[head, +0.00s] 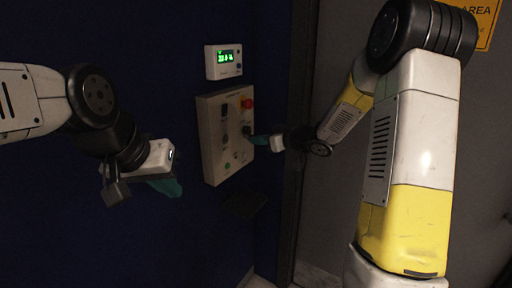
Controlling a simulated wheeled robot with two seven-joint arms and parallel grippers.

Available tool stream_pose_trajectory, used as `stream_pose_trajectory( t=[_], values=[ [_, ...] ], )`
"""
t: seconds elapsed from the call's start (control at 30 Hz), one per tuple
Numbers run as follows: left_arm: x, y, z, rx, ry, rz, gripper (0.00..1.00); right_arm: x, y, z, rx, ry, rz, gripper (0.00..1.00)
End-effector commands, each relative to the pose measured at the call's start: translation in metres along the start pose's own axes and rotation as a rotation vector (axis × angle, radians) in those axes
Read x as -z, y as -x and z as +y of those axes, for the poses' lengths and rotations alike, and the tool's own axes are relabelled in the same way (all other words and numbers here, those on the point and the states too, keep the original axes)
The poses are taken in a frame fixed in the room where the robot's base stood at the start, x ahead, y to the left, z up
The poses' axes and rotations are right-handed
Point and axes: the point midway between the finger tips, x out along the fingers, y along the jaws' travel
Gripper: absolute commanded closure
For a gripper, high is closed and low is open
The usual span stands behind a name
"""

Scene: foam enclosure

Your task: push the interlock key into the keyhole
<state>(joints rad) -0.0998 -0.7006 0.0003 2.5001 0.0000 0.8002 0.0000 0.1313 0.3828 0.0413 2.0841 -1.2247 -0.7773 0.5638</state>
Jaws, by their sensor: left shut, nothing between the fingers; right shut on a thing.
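A pale control panel (212,120) is fixed to the dark blue wall, with a red button (247,104) at its upper right and a green one (228,166) low down. I cannot tell whether the key is in the keyhole. My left gripper (170,187) is shut and empty, left of the panel and apart from it.
A small display box (224,62) with green digits is mounted above the panel. A dark shelf-like object (243,204) is below it. A dark door frame edge (296,190) and a grey wall stand to the right. The blue wall is bare at the left.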

Motion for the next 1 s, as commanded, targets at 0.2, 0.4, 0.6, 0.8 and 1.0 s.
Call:
stream_pose_trajectory(
  t=[0.2, 0.4, 0.6, 0.8, 1.0],
  values=[
    [0.0, 0.0, 0.0, 0.0, 0.0, 0.0, 1.0, -0.015, 0.007, -0.017, 0.148, 0.045, 0.0, 1.0],
    [0.0, 0.0, 0.0, 0.0, 0.0, 0.0, 1.0, -0.017, 0.009, -0.02, 0.17, 0.054, 0.001, 1.0],
    [0.0, 0.0, 0.0, 0.0, 0.0, 0.0, 1.0, -0.017, 0.009, -0.019, 0.171, 0.053, 0.0, 1.0],
    [0.0, 0.0, 0.0, 0.0, 0.0, 0.0, 1.0, -0.016, 0.003, -0.021, 0.181, 0.051, -0.003, 1.0],
    [0.0, 0.0, 0.0, 0.0, 0.0, 0.0, 1.0, -0.011, -0.015, -0.024, 0.182, 0.051, -0.003, 1.0]
  ],
)
